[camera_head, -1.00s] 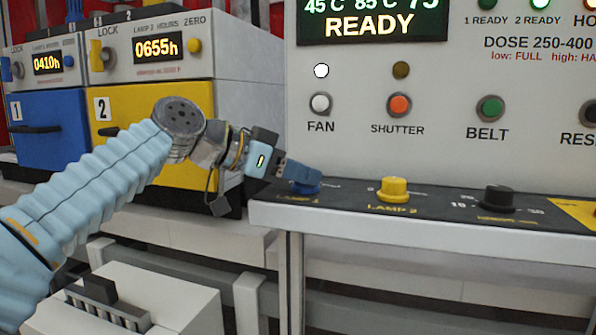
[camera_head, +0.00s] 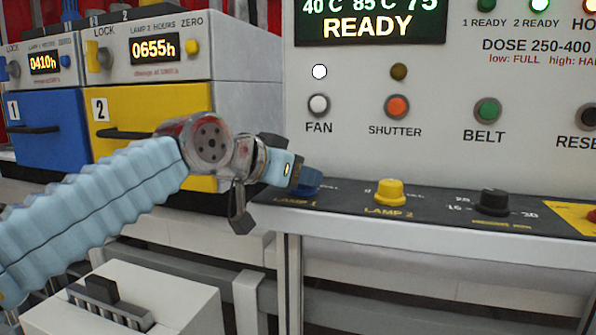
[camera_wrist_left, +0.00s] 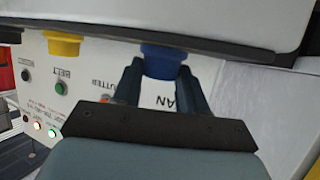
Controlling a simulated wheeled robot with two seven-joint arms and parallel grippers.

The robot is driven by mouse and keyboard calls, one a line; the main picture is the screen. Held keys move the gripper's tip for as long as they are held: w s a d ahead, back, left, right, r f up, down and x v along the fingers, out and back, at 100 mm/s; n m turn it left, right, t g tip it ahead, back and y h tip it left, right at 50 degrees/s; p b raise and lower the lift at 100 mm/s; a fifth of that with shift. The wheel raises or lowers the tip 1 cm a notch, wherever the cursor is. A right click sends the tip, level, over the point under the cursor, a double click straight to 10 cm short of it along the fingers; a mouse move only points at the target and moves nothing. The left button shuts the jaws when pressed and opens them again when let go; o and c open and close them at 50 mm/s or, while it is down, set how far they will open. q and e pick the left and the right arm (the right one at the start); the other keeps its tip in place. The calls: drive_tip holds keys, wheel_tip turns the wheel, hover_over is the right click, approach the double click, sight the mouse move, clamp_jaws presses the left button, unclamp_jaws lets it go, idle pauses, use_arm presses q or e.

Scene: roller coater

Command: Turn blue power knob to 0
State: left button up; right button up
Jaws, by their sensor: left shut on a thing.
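The blue power knob (camera_head: 308,182) stands on the dark ledge strip above the LAMP 1 label in the head view, partly hidden by my gripper. My left gripper (camera_head: 297,179) is at the knob, coming from the left. In the left wrist view the blue knob (camera_wrist_left: 164,62) sits between the two dark fingers of my left gripper (camera_wrist_left: 163,80), which are shut on it, one on each side. The knob's pointer and scale are too hidden to read. My right gripper is not in view.
On the same ledge stand a yellow LAMP 2 knob (camera_head: 389,192) and a black knob (camera_head: 493,202). The panel above has FAN (camera_head: 319,105), SHUTTER (camera_head: 397,107) and BELT (camera_head: 488,110) buttons. A yellow drawer (camera_head: 150,125) is behind my arm.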

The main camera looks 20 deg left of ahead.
use_arm(q)
drive_tip(key=o, duration=1)
drive_tip(key=shift+o, duration=0.2)
drive_tip(key=b+v, duration=0.1)
drive_tip(key=v, duration=1.3)
drive_tip(key=shift+f, duration=0.15)
